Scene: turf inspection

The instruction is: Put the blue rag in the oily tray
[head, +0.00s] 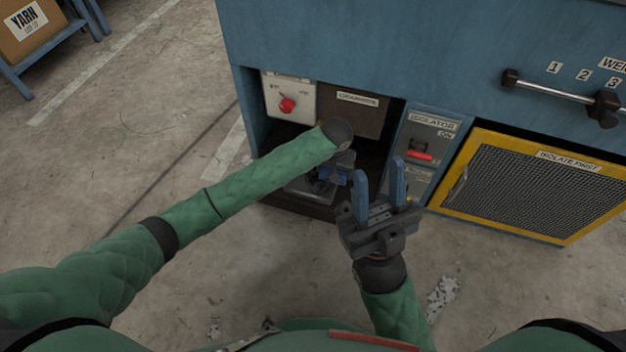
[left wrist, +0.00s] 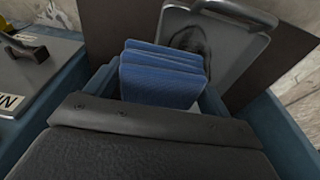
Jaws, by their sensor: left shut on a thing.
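The blue rag (left wrist: 163,78) is a folded stack in the left wrist view, held between the blue fingers of my left gripper (left wrist: 160,92). The grey oily tray (left wrist: 230,52) lies just beyond the rag, with a handle and a dark stain. I cannot tell whether the rag touches it. In the head view the tray (head: 298,187) sits low in an open bay of the blue machine, partly hidden by my left arm. My left gripper (head: 335,172) is over the tray's right part, mostly hidden by its wrist.
The blue machine (head: 330,50) carries a red knob (head: 287,104), an isolator panel (head: 428,130) with a red switch, and a yellow-framed mesh guard (head: 535,185). A bar handle (head: 555,90) sticks out at the upper right.

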